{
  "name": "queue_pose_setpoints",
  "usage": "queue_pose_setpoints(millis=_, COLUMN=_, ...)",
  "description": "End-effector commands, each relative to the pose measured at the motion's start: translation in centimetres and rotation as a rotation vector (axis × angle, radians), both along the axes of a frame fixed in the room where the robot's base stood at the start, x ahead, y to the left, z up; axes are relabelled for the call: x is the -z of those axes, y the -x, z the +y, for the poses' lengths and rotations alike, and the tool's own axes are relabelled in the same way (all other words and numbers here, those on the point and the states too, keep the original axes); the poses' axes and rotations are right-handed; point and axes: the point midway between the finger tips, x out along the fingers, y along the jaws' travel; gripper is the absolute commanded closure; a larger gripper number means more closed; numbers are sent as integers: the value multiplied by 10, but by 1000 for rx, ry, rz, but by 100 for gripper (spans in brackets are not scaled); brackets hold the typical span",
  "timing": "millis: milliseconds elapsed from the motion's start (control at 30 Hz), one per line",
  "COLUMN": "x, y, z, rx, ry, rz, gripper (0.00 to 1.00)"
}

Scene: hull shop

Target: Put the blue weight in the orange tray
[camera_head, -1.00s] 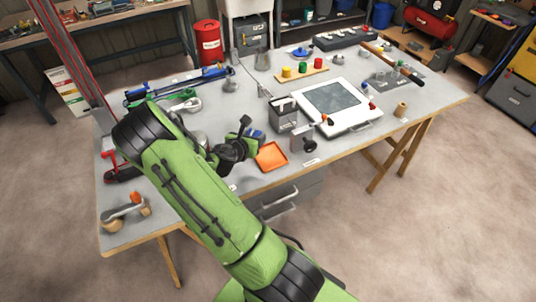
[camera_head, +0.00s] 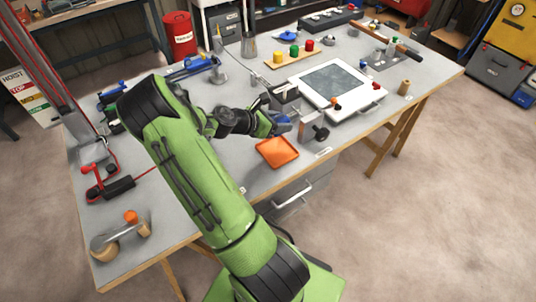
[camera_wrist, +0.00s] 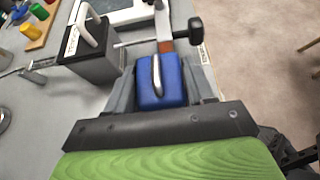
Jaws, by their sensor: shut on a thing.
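The blue weight (camera_wrist: 172,82) is a blue block with a metal handle on top, held between the fingers of my gripper (camera_wrist: 163,88) in the wrist view. In the head view the blue weight (camera_head: 281,123) shows at the end of my gripper (camera_head: 274,122), above the table and just behind the orange tray. The orange tray (camera_head: 277,152) is a shallow square tray that lies near the table's front edge and looks empty.
A grey clamp-like device (camera_head: 312,131) stands close to the right of the tray. A dark box with a handle (camera_head: 284,97) stands behind the weight. A white framed plate (camera_head: 338,88) lies further right. The table left of the tray is clear.

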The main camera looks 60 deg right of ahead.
Motion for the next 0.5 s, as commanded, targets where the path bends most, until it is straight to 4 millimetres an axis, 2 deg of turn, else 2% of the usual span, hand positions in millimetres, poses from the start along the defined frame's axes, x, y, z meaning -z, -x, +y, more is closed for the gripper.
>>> queue_pose_setpoints(millis=133, x=19, y=1, z=-1, rx=1, ry=3, rz=3, gripper=100)
queue_pose_setpoints(millis=300, x=56, y=1, z=-1, rx=1, ry=2, rz=3, gripper=100)
queue_pose_setpoints(millis=500, x=81, y=1, z=-1, rx=0, ry=2, rz=3, gripper=100)
